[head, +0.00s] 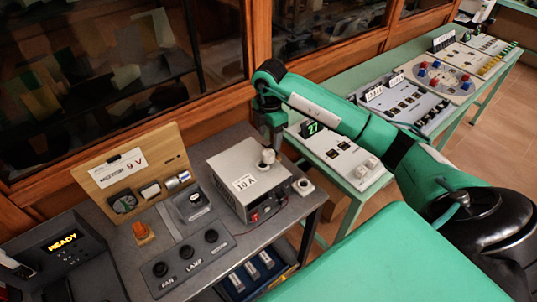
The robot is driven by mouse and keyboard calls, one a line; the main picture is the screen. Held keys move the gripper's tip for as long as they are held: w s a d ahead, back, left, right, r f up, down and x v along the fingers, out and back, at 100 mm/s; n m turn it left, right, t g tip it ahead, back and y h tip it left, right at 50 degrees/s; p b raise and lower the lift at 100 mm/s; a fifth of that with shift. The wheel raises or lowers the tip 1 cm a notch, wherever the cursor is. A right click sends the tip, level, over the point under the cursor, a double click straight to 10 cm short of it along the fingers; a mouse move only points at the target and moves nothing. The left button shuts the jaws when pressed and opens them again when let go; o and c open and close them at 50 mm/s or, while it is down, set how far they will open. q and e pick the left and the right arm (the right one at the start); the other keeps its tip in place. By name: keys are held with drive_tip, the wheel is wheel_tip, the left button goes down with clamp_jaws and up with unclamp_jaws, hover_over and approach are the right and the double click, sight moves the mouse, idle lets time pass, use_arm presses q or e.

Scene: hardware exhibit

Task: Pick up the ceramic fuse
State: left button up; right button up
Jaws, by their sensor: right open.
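A small white cylindrical piece, which looks like the ceramic fuse (267,156), stands upright on top of the grey box (234,166) labelled "10 A". My right arm comes in from the right and bends down behind the box. My right gripper (274,138) is open, small in view, and appears just behind and above the white piece. Its fingertips are partly hidden, and I cannot tell whether they touch it. My left gripper is not in view.
The dark bench holds a wooden "MOTOR 9 V" panel (120,165), a FAN and LAMP knob panel (190,258), and a "READY" display (62,243). Glass cases (110,75) rise behind. Green tables with switch panels (405,98) extend to the right.

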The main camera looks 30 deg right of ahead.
sight(269, 152)
wheel_tip(269, 152, down, 4)
drive_tip(key=shift+f+p, duration=0.2)
drive_tip(key=shift+p, duration=0.35)
drive_tip(key=f+p, duration=0.2)
drive_tip(key=f, duration=0.1)
drive_tip(key=f+p, duration=0.1)
drive_tip(key=shift+w+f, duration=0.15)
drive_tip(key=shift+w, duration=0.1)
drive_tip(key=shift+f, duration=0.55)
drive_tip(key=c, duration=1.1)
drive_tip(key=shift+c, duration=0.2)
drive_tip(key=shift+r, duration=0.1)
drive_tip(key=shift+w+r, duration=0.1)
drive_tip(key=shift+r, duration=0.5)
wheel_tip(269, 152, up, 19)
drive_tip(key=b, duration=0.6)
drive_tip(key=shift+f, duration=0.15)
